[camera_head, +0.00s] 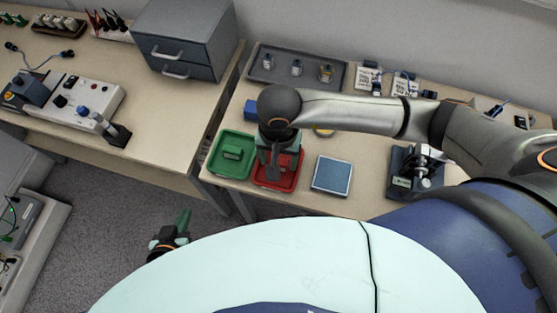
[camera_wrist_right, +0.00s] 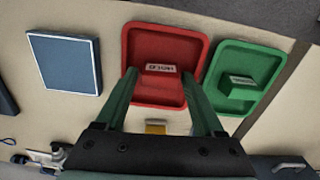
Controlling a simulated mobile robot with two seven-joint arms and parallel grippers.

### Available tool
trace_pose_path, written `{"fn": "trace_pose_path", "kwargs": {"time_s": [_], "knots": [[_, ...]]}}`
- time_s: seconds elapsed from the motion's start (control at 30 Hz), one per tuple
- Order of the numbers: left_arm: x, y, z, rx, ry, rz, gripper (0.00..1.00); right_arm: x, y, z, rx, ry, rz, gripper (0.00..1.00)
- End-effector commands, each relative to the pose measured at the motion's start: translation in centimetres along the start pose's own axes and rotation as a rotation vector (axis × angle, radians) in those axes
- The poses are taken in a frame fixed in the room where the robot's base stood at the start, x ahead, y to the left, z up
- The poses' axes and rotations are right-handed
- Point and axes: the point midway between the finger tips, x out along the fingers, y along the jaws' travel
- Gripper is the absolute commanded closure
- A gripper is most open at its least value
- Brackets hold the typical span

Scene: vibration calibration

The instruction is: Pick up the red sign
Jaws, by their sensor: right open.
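The red sign (camera_wrist_right: 160,69), a red block with a white printed label, sits in a red tray (camera_wrist_right: 188,40) in the right wrist view. My right gripper (camera_wrist_right: 161,76) is open, with its two green fingers on either side of the sign. I cannot tell whether they touch it. In the head view my right gripper (camera_head: 275,160) hangs over the red tray (camera_head: 290,182) and hides most of the sign. My left gripper (camera_head: 180,225) is low over the floor, away from the table; its jaw state is unclear.
A green tray (camera_head: 220,168) with a green block (camera_head: 233,153) stands beside the red tray. A blue square plate (camera_head: 332,174) lies on the other side. A black device (camera_head: 402,183) stands farther right. A grey tray (camera_head: 258,70) with small weights is at the back.

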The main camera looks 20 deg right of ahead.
Motion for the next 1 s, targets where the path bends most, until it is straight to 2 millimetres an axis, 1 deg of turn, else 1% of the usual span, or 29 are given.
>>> {"fn": "trace_pose_path", "kwargs": {"time_s": [0.03, 0.1, 0.27, 0.3, 0.9, 1.0], "knots": [[0.03, -0.08, 0.05, 0.000, -0.001, -0.002, 1.00, 0.39, 0.01, 0.05, 0.000, -0.001, 0.000, 0.30], [0.04, -0.15, 0.06, 0.000, -0.001, -0.003, 1.00, 0.57, -0.01, 0.03, -0.001, 0.000, -0.001, 0.30], [0.06, -0.22, -0.01, 0.000, 0.001, -0.004, 1.00, 0.55, -0.03, 0.02, -0.001, 0.001, -0.001, 0.30], [0.06, -0.22, -0.03, 0.000, 0.001, -0.004, 1.00, 0.55, -0.03, 0.02, -0.001, 0.001, -0.001, 0.32], [0.00, -0.16, -0.48, 0.001, 0.010, -0.003, 1.00, 0.51, -0.04, 0.02, 0.000, 0.000, -0.001, 0.99], [0.00, -0.13, -0.48, 0.001, 0.010, -0.002, 1.00, 0.50, -0.04, 0.01, 0.000, 0.000, -0.001, 0.99]]}}
